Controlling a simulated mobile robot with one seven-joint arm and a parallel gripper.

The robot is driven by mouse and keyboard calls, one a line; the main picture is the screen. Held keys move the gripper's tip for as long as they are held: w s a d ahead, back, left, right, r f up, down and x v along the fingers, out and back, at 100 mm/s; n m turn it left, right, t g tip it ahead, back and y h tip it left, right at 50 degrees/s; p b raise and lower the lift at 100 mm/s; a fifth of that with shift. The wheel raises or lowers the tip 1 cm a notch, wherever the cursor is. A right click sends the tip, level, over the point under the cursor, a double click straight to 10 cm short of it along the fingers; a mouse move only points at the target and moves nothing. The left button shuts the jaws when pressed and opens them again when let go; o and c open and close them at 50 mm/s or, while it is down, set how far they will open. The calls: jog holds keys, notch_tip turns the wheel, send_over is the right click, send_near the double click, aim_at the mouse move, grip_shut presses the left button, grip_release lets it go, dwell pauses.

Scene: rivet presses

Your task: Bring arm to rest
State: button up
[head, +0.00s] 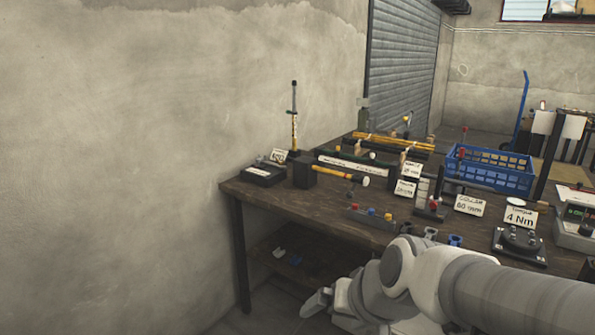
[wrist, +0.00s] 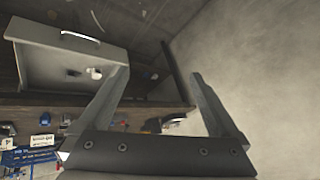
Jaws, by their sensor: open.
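My arm (head: 400,272) reaches in from the lower right of the head view, in front of the workbench. My gripper (head: 318,302) is low, below the level of the bench top and near its front, partly hidden by my own arm links. In the wrist view my gripper (wrist: 158,75) shows two grey fingers spread wide apart with nothing between them. It is open and empty.
The wooden workbench (head: 285,205) holds a hammer (head: 340,175), a blue crate (head: 490,172), labelled signs and small presses. Its lower shelf holds small items. The wrist view shows an open grey drawer (wrist: 50,70) beside the fingers. A bare wall (head: 120,160) stands left.

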jog(key=s+d+r+n+h, duration=0.1)
jog(key=s+d+r+h, duration=0.3)
jog(key=s+d, duration=0.5)
notch_tip(320, 180, up, 16)
jog(key=a+y+p, duration=0.1)
jog(key=p, duration=1.5)
jog(key=shift+s, duration=0.15)
